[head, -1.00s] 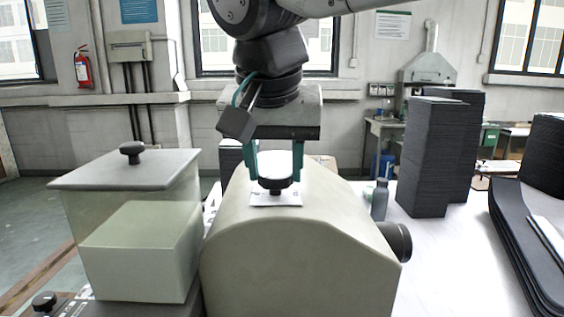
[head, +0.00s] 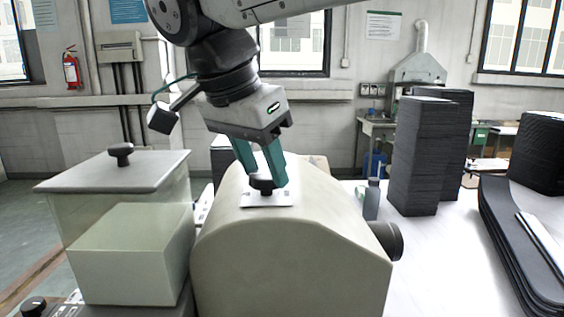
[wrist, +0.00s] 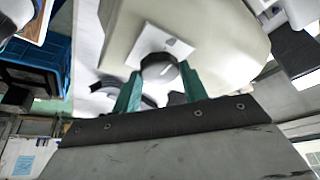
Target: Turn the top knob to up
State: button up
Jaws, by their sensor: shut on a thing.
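The top knob (head: 263,183) is a small black round knob on a white plate (head: 281,199) on top of the beige curved housing (head: 290,240). My gripper (head: 264,181) comes down from above and is shut on the knob, with a teal finger on each side of it. The gripper is tilted, its wrist leaning to the left in the head view. In the wrist view the knob (wrist: 159,68) sits between the teal fingers, in front of the white plate with a small dark mark. Which way the knob points cannot be told.
A second black knob (head: 392,240) sticks out of the housing's right side. A clear box with a grey lid (head: 120,172) and its own black knob stands at left. A grey bottle (head: 372,199) and dark stacks (head: 420,155) stand at right on the white table.

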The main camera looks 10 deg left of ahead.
dwell(0.5)
jog(key=o, duration=1)
jog(key=shift+a, duration=0.1)
jog(key=shift+c, duration=0.2)
jog(key=v, duration=0.7)
jog(key=shift+r, duration=0.35)
